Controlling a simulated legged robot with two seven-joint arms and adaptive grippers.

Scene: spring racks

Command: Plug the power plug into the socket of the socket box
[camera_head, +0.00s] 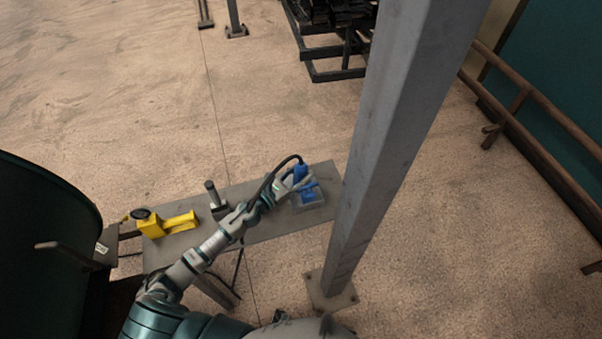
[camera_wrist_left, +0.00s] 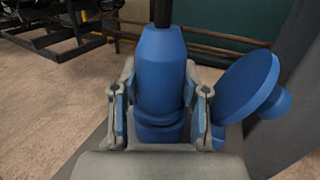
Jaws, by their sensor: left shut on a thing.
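The power plug (camera_head: 300,171) is blue, with a black cable leaving its top. In the left wrist view the plug (camera_wrist_left: 161,75) stands about upright between the two fingers of my left gripper (camera_wrist_left: 160,108). In the head view my left gripper (camera_head: 291,184) is shut on the plug at the socket box. The socket box (camera_head: 310,203) is grey with blue parts, at the right end of the table. Its round blue lid (camera_wrist_left: 246,86) stands open beside the plug in the wrist view. The plug's lower end is hidden, so I cannot tell whether it sits in the socket. My right gripper is out of view.
The grey table (camera_head: 262,230) also holds a yellow tool (camera_head: 168,224) and a dark upright object (camera_head: 216,202) to the left. A thick grey post (camera_head: 390,130) rises close by the table's right end. Open floor lies beyond the table.

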